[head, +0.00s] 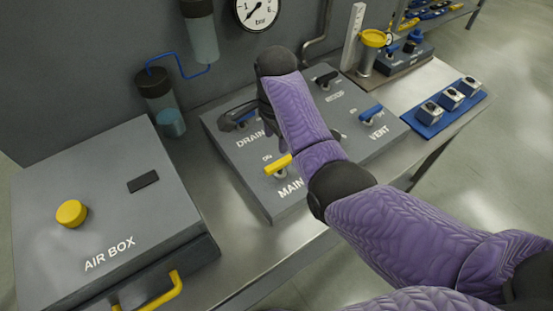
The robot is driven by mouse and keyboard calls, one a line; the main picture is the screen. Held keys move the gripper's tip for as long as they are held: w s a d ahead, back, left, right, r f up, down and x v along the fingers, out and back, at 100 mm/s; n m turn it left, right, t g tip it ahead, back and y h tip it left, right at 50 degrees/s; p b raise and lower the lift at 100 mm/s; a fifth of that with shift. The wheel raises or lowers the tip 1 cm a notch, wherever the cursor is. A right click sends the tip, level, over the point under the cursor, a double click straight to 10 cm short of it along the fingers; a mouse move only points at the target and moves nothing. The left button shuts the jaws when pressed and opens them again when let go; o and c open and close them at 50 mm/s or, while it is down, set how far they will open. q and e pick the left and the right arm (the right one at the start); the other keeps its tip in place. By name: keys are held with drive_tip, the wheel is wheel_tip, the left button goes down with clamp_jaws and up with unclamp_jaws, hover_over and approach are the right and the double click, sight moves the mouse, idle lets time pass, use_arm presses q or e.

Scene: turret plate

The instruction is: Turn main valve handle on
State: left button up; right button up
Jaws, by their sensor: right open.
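The main valve handle (278,164) is a yellow lever above the MAIN label on the grey valve panel (262,196). My right gripper (266,112) is dark, open and mostly hidden behind the forearm, by the DRAIN label, above and left of the yellow handle. It appears apart from that handle. My left gripper is not in view.
A blue VENT handle (371,112) and a black handle (326,78) are on the panel's right. The grey air box (105,215) with a yellow knob (71,213) stands left. A blue tray (430,125) holds several small blocks. A gauge (257,10) hangs behind.

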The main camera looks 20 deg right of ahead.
sight(277, 164)
wheel_tip(277, 164, down, 9)
drive_tip(key=b, duration=0.3)
drive_tip(key=shift+f, duration=0.1)
clamp_jaws()
